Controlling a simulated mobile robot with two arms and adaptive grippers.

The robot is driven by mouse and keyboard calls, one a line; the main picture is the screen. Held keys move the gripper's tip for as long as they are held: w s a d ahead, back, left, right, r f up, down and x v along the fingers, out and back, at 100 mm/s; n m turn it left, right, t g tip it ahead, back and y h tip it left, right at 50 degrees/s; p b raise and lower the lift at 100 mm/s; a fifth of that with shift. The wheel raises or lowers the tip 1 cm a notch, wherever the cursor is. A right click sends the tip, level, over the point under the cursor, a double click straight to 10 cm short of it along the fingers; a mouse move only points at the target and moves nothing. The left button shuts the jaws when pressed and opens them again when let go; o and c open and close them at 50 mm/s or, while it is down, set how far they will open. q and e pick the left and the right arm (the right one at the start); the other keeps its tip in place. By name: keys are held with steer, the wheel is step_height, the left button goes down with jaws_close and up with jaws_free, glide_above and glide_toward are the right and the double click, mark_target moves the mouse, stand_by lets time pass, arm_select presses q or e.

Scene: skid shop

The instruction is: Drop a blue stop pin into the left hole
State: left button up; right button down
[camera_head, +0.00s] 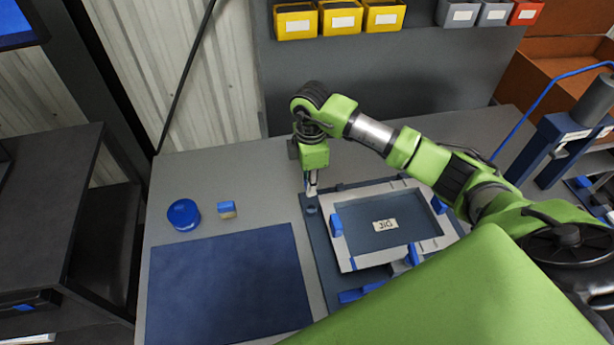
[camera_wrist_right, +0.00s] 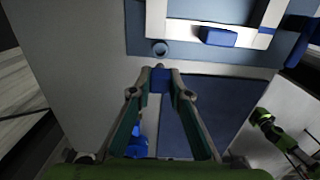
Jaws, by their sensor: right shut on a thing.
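My right gripper (camera_head: 311,191) points down over the left edge of the dark blue jig plate (camera_head: 322,258). In the right wrist view its fingers (camera_wrist_right: 160,82) are shut on a blue stop pin (camera_wrist_right: 160,77). The pin is hard to make out in the head view. The left hole, a round ringed socket (camera_head: 311,209), is in the plate's upper left corner, close to the fingertips. In the right wrist view the hole (camera_wrist_right: 160,48) shows just beyond the pin, apart from it in the picture. My left gripper is not seen in the head view.
A grey frame (camera_head: 343,246) with blue clamps (camera_head: 336,225) lies on the jig plate. A blue mat (camera_head: 230,285), a round blue container (camera_head: 183,214) and a small blue-topped block (camera_head: 227,210) are to the left. Yellow bins (camera_head: 340,18) hang behind. The bench's back left is clear.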

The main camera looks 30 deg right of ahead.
steer(key=shift+f, duration=0.2)
steer(key=shift+s+d+f+b, duration=0.1)
steer(key=shift+d+f+b, duration=0.25)
steer(key=shift+f+b, duration=0.2)
steer(key=shift+d+f+b, duration=0.1)
steer(key=shift+f+b, duration=0.2)
steer(key=shift+f, duration=0.1)
steer(key=shift+f+b, duration=0.65)
steer(key=shift+f, duration=0.15)
steer(key=shift+a+f, duration=0.25)
steer(key=shift+f, duration=0.05)
arm_select(q)
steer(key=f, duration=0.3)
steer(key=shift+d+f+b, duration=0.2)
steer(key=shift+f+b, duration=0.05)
steer(key=shift+b, duration=0.1)
arm_select(e)
steer(key=shift+d+f, duration=0.1)
steer(key=shift+f, duration=0.15)
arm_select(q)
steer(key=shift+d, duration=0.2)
arm_select(e)
steer(key=shift+f, duration=0.1)
